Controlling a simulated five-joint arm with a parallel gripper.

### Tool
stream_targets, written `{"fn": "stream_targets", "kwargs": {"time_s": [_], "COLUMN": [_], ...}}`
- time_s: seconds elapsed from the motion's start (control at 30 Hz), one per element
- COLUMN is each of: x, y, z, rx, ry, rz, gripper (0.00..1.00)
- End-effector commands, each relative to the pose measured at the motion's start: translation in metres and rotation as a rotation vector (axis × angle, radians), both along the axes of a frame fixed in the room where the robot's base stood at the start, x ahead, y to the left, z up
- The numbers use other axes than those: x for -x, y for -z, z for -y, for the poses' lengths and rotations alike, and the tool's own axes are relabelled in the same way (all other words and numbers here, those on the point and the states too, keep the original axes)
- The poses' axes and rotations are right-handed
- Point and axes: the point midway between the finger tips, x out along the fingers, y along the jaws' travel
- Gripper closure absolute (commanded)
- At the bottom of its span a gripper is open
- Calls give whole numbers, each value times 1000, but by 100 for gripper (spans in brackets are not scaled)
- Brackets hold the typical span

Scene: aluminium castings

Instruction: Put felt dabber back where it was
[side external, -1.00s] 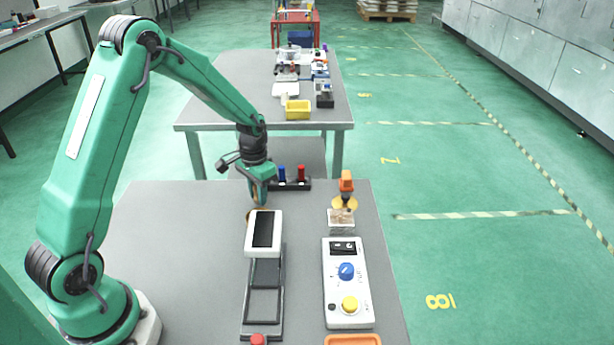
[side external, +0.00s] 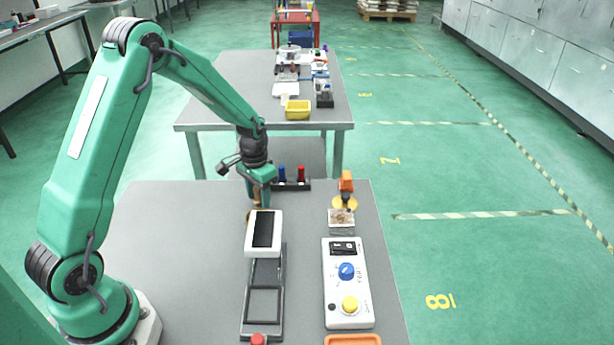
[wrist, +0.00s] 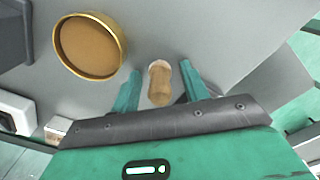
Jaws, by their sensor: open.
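A short tan, cork-like piece with a paler end, which looks like the felt dabber (wrist: 160,84), sits between my two green fingers in the wrist view. My gripper (wrist: 160,86) is open around it, with a gap visible on each side. In the side view my gripper (side external: 259,196) points down just behind the white-topped device (side external: 264,234). There, the dabber is mostly hidden by the fingers and the device. I cannot tell whether it stands on the table or in a holder.
A round gold-rimmed tin (wrist: 90,46) lies close by in the wrist view. A dark rack (side external: 293,184) with a blue and a red piece stands behind my gripper. A white control box (side external: 347,290) and an orange-topped tool (side external: 346,182) are to the right. The table's left part is clear.

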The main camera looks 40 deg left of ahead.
Motion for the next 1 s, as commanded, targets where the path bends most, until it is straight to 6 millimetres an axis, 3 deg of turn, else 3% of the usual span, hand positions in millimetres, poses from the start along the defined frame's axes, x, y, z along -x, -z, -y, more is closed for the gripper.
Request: {"fn": "stream_targets", "kwargs": {"time_s": [0.27, 0.7, 1.0], "x": [-1, -1, 0], "y": [-19, -88, -118], "z": [0, 0, 0], "rx": [-1, -1, 0], "ry": [0, 0, 0], "rz": [4, 5, 2], "gripper": [55, 55, 55]}}
